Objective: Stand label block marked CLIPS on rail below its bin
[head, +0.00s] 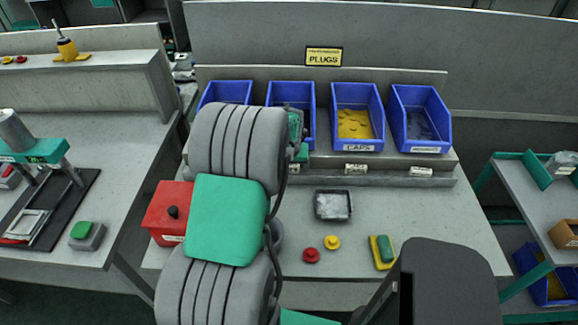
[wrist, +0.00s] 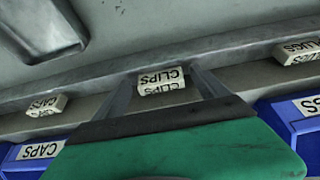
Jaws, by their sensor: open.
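The CLIPS block (wrist: 160,82), cream with black lettering on two faces, sits at the rail (wrist: 85,103) in the wrist view. My gripper (wrist: 163,86) is open, with one finger on each side of this block; whether either finger touches it is unclear.
A CAPS block (wrist: 46,105) and a block reading LUGS (wrist: 297,52) flank the CLIPS block. Another block (head: 421,172) sits farther right. A black tray (head: 333,205), red box (head: 167,212) and small red and yellow pieces are on the bench.

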